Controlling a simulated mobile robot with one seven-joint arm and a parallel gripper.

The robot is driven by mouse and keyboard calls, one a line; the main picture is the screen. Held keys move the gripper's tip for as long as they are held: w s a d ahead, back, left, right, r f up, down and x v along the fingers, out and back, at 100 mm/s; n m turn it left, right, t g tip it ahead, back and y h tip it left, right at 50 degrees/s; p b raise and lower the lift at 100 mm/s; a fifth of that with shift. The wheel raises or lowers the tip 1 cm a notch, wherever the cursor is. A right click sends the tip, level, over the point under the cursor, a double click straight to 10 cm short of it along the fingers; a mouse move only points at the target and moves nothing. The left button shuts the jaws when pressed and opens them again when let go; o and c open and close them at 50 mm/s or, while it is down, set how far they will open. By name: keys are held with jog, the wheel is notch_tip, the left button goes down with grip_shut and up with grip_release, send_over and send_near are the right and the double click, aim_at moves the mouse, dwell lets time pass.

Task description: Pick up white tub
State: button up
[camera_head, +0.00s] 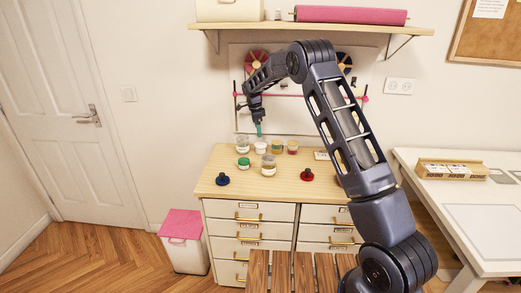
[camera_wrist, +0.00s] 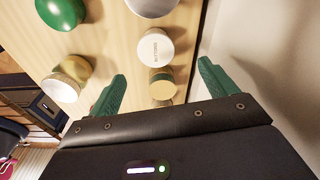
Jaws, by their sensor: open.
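The white tub (camera_head: 260,148) stands upright on the wooden top of the drawer cabinet, in the back row of small containers. In the wrist view its round white lid (camera_wrist: 155,47) shows with small dark print. My gripper (camera_head: 259,131) is above the tub in the head view, its green fingers pointing down. In the wrist view my gripper (camera_wrist: 162,72) is open and empty. The white tub shows beyond the fingertips, roughly between them, with a gold-lidded tub (camera_wrist: 162,85) close beside it. The fingers appear apart from both.
A green-lidded jar (camera_wrist: 60,12), a cream-lidded jar (camera_wrist: 62,88) and another pale lid (camera_wrist: 153,5) stand close by. A reddish tub (camera_head: 293,147) ends the back row. Blue (camera_head: 222,180) and red (camera_head: 307,175) items sit in front. The wall is close behind; a shelf (camera_head: 310,27) hangs above.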

aim_at(260, 144)
jog(key=f, duration=0.5)
jog(key=shift+d+f, duration=0.25)
jog(key=shift+f, duration=0.15)
jog(key=shift+s+d+f, duration=0.15)
jog(key=shift+d+f, duration=0.05)
jog(key=shift+f, duration=1.1)
jog(key=shift+s+d+f, duration=0.1)
jog(key=shift+d+f, duration=0.1)
jog(key=shift+f, duration=1.1)
jog(key=shift+c, duration=0.2)
jog(key=c, duration=1)
